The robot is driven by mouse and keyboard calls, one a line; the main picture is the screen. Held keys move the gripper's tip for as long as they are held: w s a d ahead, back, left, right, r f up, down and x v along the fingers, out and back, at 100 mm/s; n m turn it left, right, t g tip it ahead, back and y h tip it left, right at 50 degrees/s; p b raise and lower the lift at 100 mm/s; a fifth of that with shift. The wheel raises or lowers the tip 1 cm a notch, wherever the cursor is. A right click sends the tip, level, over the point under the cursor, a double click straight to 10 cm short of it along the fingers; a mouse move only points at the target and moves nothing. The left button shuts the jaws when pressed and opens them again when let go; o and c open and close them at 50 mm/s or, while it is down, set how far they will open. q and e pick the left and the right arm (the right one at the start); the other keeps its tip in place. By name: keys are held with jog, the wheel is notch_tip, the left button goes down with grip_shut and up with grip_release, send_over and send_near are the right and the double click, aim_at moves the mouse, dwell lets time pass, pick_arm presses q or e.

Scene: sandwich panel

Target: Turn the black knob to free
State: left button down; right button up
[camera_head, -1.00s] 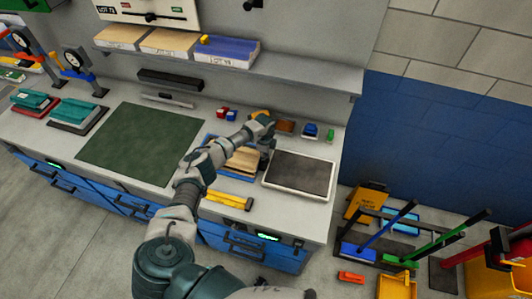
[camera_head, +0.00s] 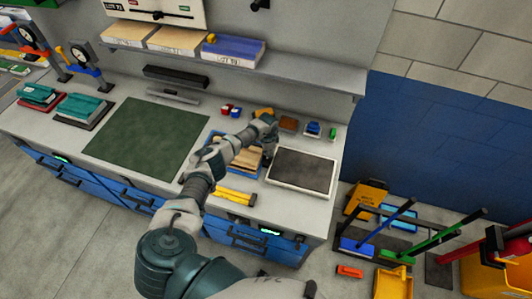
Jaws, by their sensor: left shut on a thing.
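My left arm reaches over the bench, and its gripper (camera_head: 267,153) points down between a blue tray of wooden pieces (camera_head: 243,158) and a dark pad in a white frame. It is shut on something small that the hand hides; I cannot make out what. A wall panel (camera_head: 183,17) at the top left carries a dark bar with a small black knob (camera_head: 157,9) and small red and green labels. A second black fitting (camera_head: 259,4) is on the wall to its right, cut by the frame edge. I cannot tell which one the task means. My right gripper is not in view.
A green mat (camera_head: 147,138) lies left of the arm. The white-framed dark pad (camera_head: 302,171) is at right. Yellow bars (camera_head: 236,197) lie near the front edge. Small red, blue and green items stand behind the gripper. A shelf with boxes (camera_head: 234,50) overhangs the back.

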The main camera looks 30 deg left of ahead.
pick_arm(q)
jog(key=shift+s+d+f, duration=0.45)
jog(key=shift+d+f, duration=0.1)
jog(key=shift+d, duration=0.05)
jog(key=c, duration=0.9)
grip_release()
jog(key=shift+c, duration=0.2)
jog(key=shift+w+d+r, duration=0.15)
jog(key=shift+d+r, duration=0.05)
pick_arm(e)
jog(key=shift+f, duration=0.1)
pick_arm(q)
jog(key=shift+r, duration=0.2)
jog(key=r, duration=0.6)
jog(key=shift+w+a+r, duration=0.1)
jog(key=shift+a+r, duration=0.1)
jog(key=shift+a, duration=0.05)
jog(key=shift+d+r, duration=0.15)
jog(key=shift+r, duration=0.35)
jog(key=shift+d, duration=0.15)
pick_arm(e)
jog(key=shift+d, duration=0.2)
pick_arm(q)
jog(key=shift+d+r, duration=0.1)
